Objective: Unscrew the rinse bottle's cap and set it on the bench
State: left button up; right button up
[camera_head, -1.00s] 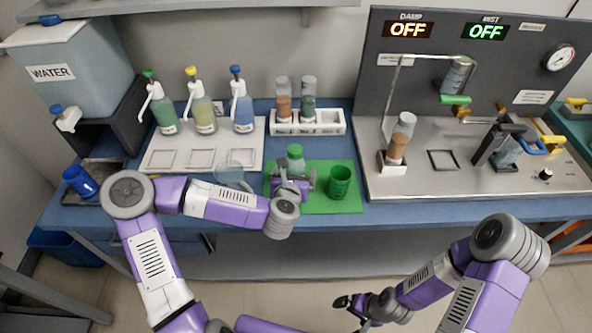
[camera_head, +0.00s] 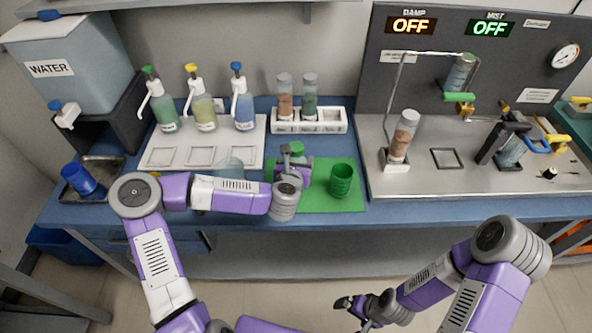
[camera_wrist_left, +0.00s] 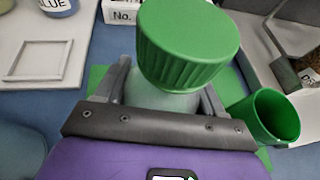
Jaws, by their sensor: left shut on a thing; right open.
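The rinse bottle stands on the green mat (camera_head: 330,202) with its ribbed green cap (camera_head: 297,148) on top. In the left wrist view the cap (camera_wrist_left: 187,48) fills the upper middle, above the pale bottle body (camera_wrist_left: 160,97). My left gripper (camera_head: 294,165) is shut on the bottle below the cap, with one finger on each side in the wrist view. It hides most of the bottle in the head view. My right gripper (camera_head: 347,304) is open and empty, low in front of the bench.
A green cup (camera_head: 341,181) stands just right of the bottle. A clear beaker (camera_head: 229,168) is behind my left forearm. Pump bottles (camera_head: 203,110) and a vial rack (camera_head: 308,127) stand behind. The machine (camera_head: 470,185) is at the right. Some blue bench front is bare.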

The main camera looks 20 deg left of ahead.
pick_arm(q)
jog(key=shift+c, duration=1)
notch_tip(320, 180, up, 10)
jog(key=p, duration=0.3)
jog(key=shift+p, duration=0.4)
